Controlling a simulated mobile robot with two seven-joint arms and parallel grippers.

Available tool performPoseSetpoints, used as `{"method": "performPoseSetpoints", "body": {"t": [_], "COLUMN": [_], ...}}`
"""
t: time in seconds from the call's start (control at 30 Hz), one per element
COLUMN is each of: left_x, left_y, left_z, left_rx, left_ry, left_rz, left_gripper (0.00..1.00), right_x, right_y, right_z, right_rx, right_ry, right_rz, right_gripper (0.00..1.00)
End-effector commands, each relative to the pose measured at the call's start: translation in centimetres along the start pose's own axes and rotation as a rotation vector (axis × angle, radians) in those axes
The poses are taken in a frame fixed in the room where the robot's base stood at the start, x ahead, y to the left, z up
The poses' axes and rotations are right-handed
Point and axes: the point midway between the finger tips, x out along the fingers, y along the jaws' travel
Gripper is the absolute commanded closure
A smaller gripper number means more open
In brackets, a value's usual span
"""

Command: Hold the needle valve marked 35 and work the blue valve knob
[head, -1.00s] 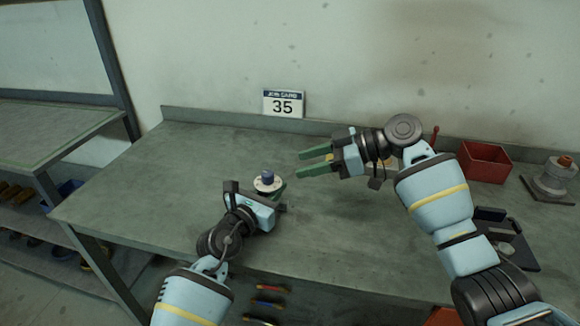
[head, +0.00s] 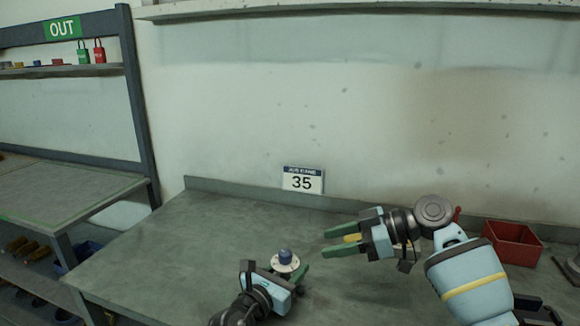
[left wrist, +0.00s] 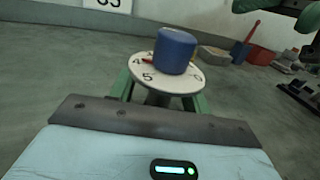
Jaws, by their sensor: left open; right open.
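The needle valve has a blue knob (head: 285,256) on a round white dial (head: 284,266). It stands on the bench near the front middle. In the left wrist view, the blue knob (left wrist: 175,50) sits above the dial (left wrist: 150,78), whose printed numbers show. My left gripper (head: 287,272) is open, with its green fingers on either side of the valve below the dial; whether they touch it is hidden. My right gripper (head: 341,240) is open and empty in the head view, pointing left, to the right of the knob and apart from it.
A job card reading 35 (head: 303,181) stands against the wall at the bench's back. A red bin (head: 513,245) is at the right. The bench (head: 215,235) is clear on its left. A rack with an OUT sign (head: 62,28) stands farther left.

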Motion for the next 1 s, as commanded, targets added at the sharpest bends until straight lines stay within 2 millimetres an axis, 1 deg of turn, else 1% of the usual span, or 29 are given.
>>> {"method": "performPoseSetpoints", "body": {"t": [0.13, 0.27, 0.37, 0.8, 1.0], "left_x": [-0.3, -1.2, -2.4, -9.3, -11.4], "left_y": [0.0, 0.0, 0.0, 0.0, 0.0], "left_z": [-0.1, -0.1, -0.1, -0.1, 0.0], "left_rx": [-0.001, -0.003, -0.001, 0.000, 0.000], "left_ry": [0.000, -0.001, -0.001, 0.001, 0.000], "left_rz": [0.000, 0.000, 0.001, 0.001, 0.000], "left_gripper": [0.52, 0.52, 0.52, 0.52, 0.52], "right_x": [0.0, 0.0, 0.0, 0.0, 0.0], "right_y": [0.0, 0.0, 0.0, 0.0, 0.0], "right_z": [0.0, 0.0, 0.0, 0.0, 0.0], "right_rx": [0.000, 0.000, 0.000, 0.000, 0.000], "right_ry": [0.000, 0.000, 0.000, 0.000, 0.000], "right_rz": [0.000, 0.000, 0.000, 0.000, 0.000], "right_gripper": [0.52, 0.52, 0.52, 0.52, 0.52]}}
